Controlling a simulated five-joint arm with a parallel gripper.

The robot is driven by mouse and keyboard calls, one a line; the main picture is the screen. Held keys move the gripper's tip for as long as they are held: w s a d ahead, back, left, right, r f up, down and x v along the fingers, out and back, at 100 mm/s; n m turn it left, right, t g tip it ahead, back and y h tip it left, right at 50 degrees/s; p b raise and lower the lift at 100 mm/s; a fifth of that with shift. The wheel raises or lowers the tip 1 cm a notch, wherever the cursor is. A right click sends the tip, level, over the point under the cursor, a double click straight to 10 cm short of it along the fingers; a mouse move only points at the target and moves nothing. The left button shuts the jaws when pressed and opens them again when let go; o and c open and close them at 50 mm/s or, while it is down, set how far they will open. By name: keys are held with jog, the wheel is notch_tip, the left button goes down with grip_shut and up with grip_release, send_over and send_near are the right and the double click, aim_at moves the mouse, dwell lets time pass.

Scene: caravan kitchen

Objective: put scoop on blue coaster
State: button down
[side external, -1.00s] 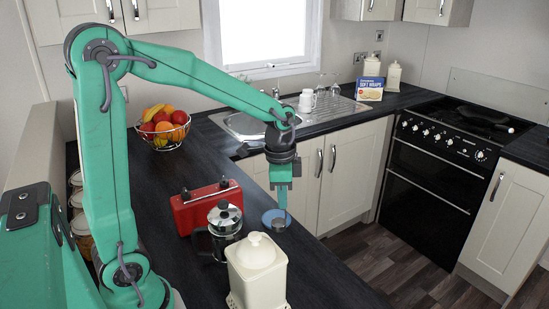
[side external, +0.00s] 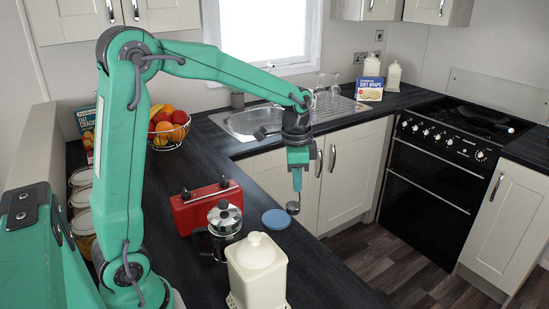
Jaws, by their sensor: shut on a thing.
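The scoop (side external: 293,207) is a small metal cup with a thin upright handle. My gripper (side external: 298,168) is shut on the top of the handle, and the scoop hangs below it, cup down. The blue coaster (side external: 274,220) is a flat round disc on the dark worktop, near its right edge. Its top looks bare.
A red radio (side external: 206,205), a French press (side external: 224,225) and a cream lidded jar (side external: 258,268) stand left and in front of the coaster. A fruit basket (side external: 170,130) and a sink (side external: 245,123) are farther back. The worktop edge is close on the right.

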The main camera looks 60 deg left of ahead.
jog(key=w+a+f, duration=0.2)
jog(key=a+f, duration=0.5)
jog(key=a, duration=0.4)
jog(key=shift+a, duration=0.15)
jog(key=shift+w, duration=0.1)
jog(key=shift+f, duration=1.95)
jog(key=shift+f, duration=0.15)
jog(key=c, duration=1.5)
grip_release()
notch_tip(320, 180, up, 12)
jog(key=shift+s, duration=0.45)
